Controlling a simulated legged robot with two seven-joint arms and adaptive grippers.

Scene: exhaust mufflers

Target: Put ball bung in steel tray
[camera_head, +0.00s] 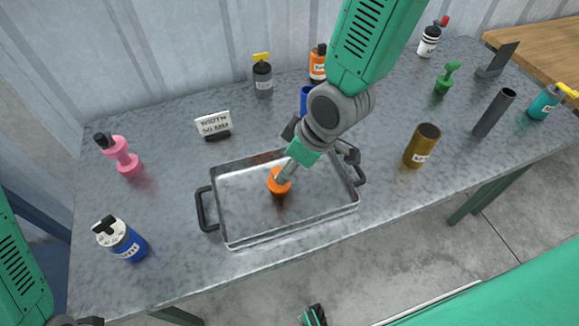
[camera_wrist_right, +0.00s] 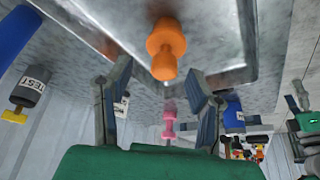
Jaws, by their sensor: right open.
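The orange ball bung (camera_head: 279,186) is inside the steel tray (camera_head: 287,235), near its middle, with a dark reflection below it on the tray floor. It also shows in the right wrist view (camera_wrist_right: 165,48), with its rounded end toward my gripper. My right gripper (camera_head: 284,173) is above the tray, close to the bung, and partly hides it in the head view. In the right wrist view its two fingers (camera_wrist_right: 160,95) are spread and empty, with the bung beyond the tips. My left arm shows at the lower left, but its fingers are not visible.
A brown cylinder (camera_head: 421,148), a dark tube (camera_head: 494,113) and a green bung (camera_head: 445,79) stand to the right. The front table strip is clear.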

